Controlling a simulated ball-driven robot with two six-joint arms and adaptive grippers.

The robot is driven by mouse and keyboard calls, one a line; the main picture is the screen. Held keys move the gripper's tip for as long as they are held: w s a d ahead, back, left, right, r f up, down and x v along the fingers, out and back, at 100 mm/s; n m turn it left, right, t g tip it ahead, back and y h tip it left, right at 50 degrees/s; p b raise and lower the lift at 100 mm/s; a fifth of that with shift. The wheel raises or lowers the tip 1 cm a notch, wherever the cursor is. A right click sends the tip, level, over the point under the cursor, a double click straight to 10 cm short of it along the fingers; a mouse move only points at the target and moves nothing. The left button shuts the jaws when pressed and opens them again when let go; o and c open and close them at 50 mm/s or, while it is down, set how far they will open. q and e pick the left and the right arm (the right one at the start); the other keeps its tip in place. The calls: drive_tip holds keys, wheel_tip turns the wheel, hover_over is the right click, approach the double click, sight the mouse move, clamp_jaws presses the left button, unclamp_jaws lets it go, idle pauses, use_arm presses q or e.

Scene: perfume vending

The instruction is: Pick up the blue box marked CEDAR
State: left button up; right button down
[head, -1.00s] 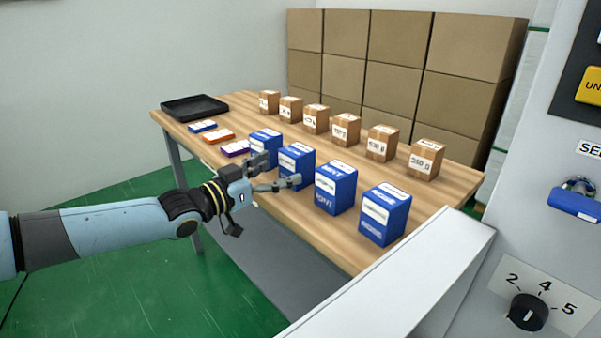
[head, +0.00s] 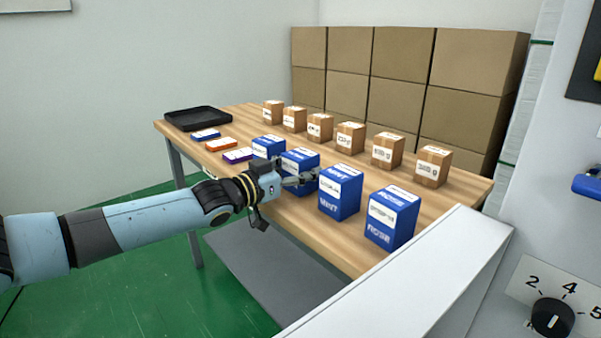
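A row of blue boxes stands along the near side of the table. The front two read MINT (head: 338,196) and ROSE (head: 390,222). The second blue box from the back (head: 301,158) and the rearmost blue box (head: 268,144) have lettering too small or covered to read, so I cannot tell which is CEDAR. My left gripper (head: 288,174) is open at the near face of the second box, its fingers apart and overlapping that box's lower part in the view. Whether they touch it is hidden. My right gripper is not in view.
Several brown boxes (head: 350,139) line the table's (head: 290,215) far side. A black tray (head: 198,118) and flat orange (head: 221,144), blue and purple packs lie at the back left. A white ledge (head: 400,280) and a dial panel (head: 553,316) stand at the right.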

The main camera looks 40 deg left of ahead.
use_arm(q)
drive_tip(key=c, duration=0.7)
